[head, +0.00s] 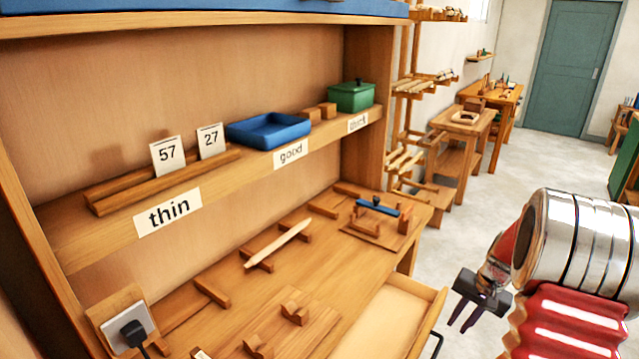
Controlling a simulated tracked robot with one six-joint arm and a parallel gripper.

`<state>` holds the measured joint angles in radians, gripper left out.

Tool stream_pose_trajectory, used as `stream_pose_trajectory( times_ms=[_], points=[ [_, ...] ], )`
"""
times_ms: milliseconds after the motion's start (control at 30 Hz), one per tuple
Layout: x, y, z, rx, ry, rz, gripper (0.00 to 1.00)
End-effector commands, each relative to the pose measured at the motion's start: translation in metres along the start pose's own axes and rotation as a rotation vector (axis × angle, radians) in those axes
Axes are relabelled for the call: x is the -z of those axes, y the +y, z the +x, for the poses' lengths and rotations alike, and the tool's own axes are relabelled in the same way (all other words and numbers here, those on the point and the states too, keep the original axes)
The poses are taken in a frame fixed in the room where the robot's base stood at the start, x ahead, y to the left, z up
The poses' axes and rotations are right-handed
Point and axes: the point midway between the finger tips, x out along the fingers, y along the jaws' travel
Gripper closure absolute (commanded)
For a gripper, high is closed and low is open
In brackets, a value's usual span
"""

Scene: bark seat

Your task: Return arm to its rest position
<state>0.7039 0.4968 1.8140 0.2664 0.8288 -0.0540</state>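My gripper (475,316) is at the lower right of the head view, at the end of my red and silver arm. Its dark fingers point down and a little left, beside the right side of the workbench (345,268). It hangs near the open drawer (392,318), and I cannot tell if it touches anything. A small gap seems to show between the fingertips, and nothing is seen between them. Part of the gripper and wrist is hidden behind the arm links.
The bench holds a pale pointed stick (278,243) on wooden rests and a blue-handled tool (377,207). The shelf above carries a blue tray (268,131), a green box (351,96) and number cards 57 (167,156) and 27 (211,141). Free floor (505,185) lies beyond the bench's right side.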

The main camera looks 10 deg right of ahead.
Motion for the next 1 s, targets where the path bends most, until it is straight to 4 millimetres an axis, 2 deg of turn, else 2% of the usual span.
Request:
stream_pose_trajectory(
  times_ms=[133, 200, 267, 467, 1000],
  points=[
    [-0.013, 0.006, 0.007, -0.017, -0.03, -0.001, 0.81],
    [-0.026, 0.011, 0.011, -0.028, -0.055, -0.003, 0.81],
    [-0.038, 0.013, 0.007, -0.039, -0.064, -0.01, 0.81],
    [-0.073, 0.001, -0.015, -0.066, -0.068, -0.065, 0.81],
    [-0.169, -0.052, -0.087, -0.114, 0.013, -0.297, 0.81]
  ],
)
